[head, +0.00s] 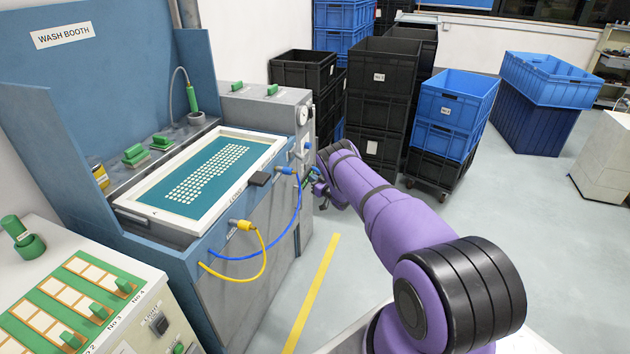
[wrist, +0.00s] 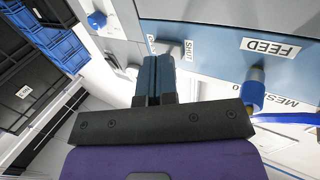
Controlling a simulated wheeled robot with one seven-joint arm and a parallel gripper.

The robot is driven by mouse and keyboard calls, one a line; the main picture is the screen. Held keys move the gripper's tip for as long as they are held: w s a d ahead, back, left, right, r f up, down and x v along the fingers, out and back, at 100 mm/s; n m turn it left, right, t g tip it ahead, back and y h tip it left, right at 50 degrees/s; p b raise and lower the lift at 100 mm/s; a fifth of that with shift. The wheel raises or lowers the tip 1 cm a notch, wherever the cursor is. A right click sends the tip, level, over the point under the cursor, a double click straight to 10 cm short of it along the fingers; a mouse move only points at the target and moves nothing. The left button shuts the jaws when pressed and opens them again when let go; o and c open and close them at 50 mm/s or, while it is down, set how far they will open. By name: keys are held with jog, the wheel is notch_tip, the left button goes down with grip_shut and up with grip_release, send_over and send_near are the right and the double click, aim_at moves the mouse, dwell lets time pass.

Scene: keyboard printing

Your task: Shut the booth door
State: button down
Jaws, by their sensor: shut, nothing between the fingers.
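The wash booth (head: 225,240) stands at the left in the head view, a blue-grey cabinet with a sign on its tall back panel. A white-framed screen with a teal mesh (head: 225,150) lies in its open top. I cannot make out a separate booth door for certain. My gripper (head: 318,188) is at the booth's right front corner, partly hidden by my arm. In the wrist view my gripper (wrist: 157,72) is shut and empty. Its fingertips are close to a small grey part (wrist: 164,46) beside a SHUT label (wrist: 188,50); I cannot tell whether they touch.
A blue hose (head: 295,215) and a yellow hose (head: 264,262) hang from the booth's front. A FEED label (wrist: 270,48) is on its panel. Stacked black crates (head: 385,90) and blue crates (head: 455,105) stand behind my arm. The floor right of the yellow line (head: 312,290) is partly clear.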

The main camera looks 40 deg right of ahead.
jog(key=s+d, duration=0.5)
jog(key=s, duration=0.3)
jog(key=shift+d, duration=0.25)
